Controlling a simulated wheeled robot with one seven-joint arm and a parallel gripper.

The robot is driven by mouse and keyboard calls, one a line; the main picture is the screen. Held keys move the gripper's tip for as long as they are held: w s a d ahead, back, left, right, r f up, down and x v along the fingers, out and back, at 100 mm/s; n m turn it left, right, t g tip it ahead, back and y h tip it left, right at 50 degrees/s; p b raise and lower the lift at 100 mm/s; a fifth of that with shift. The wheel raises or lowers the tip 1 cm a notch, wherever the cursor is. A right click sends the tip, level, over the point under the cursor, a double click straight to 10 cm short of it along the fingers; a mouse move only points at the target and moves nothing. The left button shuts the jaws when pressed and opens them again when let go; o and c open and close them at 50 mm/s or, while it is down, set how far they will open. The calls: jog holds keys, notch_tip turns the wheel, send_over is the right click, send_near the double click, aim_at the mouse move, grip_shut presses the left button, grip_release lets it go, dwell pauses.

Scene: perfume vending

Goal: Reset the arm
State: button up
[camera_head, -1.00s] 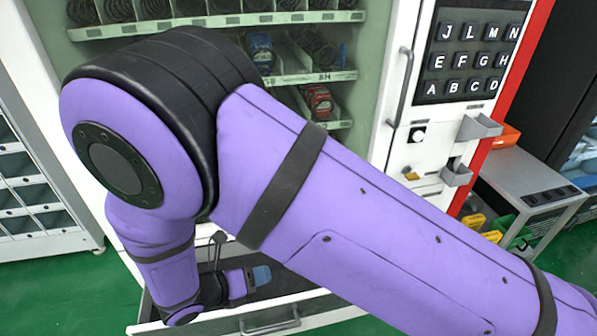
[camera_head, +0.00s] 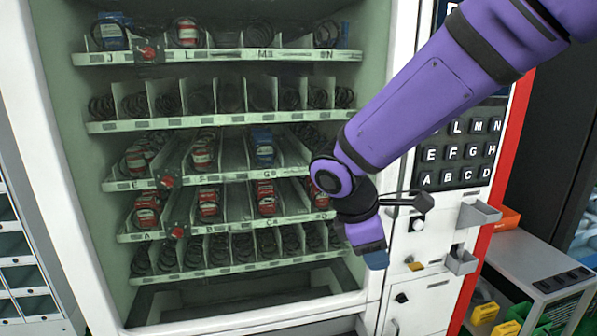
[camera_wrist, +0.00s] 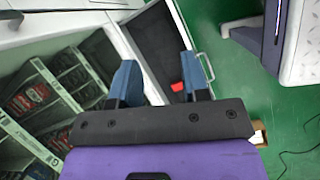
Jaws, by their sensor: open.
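My gripper (camera_head: 374,258) hangs pointing down in front of the right edge of the vending machine's glass in the head view, left of the keypad. Its two blue fingertips show apart in the wrist view (camera_wrist: 162,80), with nothing between them at the jaws. My purple arm reaches in from the upper right of the head view. In the wrist view, a dark-bottomed open drawer (camera_wrist: 168,40) lies below and beyond the fingers. A small red item (camera_wrist: 177,87) shows in it between the fingers, well apart from them.
The vending machine (camera_head: 235,176) holds several shelves of red and blue items. The letter keypad (camera_head: 459,152) is right of my gripper, partly covered by my arm. A grey side table (camera_head: 540,262) stands at the right, with yellow and green bins. Green floor shows in the wrist view.

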jog(key=s+d+r+m+t+y, duration=0.4)
jog(key=s+d+r+m, duration=0.8)
jog(key=s+d+m, duration=0.4)
jog(key=shift+d+r+m+y, duration=0.15)
jog(key=shift+d+m+y, duration=0.15)
jog(key=shift+d+y, duration=0.15)
